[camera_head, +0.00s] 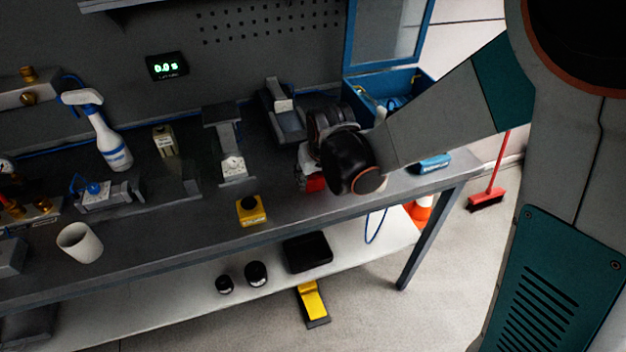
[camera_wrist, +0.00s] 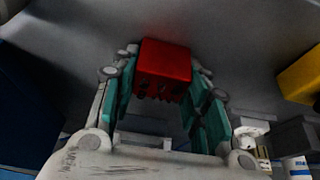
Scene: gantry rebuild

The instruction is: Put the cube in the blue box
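The red cube (camera_wrist: 165,62) is between my gripper's two fingers in the wrist view, close to the fingertips. My gripper (camera_wrist: 163,85) has a teal finger pad on each side of the cube with little or no visible gap. I cannot tell whether the pads press on it. In the head view a bit of the red cube (camera_head: 314,183) shows below my gripper (camera_head: 308,175), low over the bench and partly hidden by my wrist. The blue box (camera_head: 417,76) stands open at the back right of the bench, its lid up, partly hidden by my arm.
A yellow button box (camera_head: 250,211) sits at the bench's front edge, left of my gripper. A dark fixture (camera_head: 285,112) stands behind it, and a grey device (camera_head: 232,160) to the left. A blue object (camera_head: 434,163) lies at the right end. A white cup (camera_head: 79,243) is far left.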

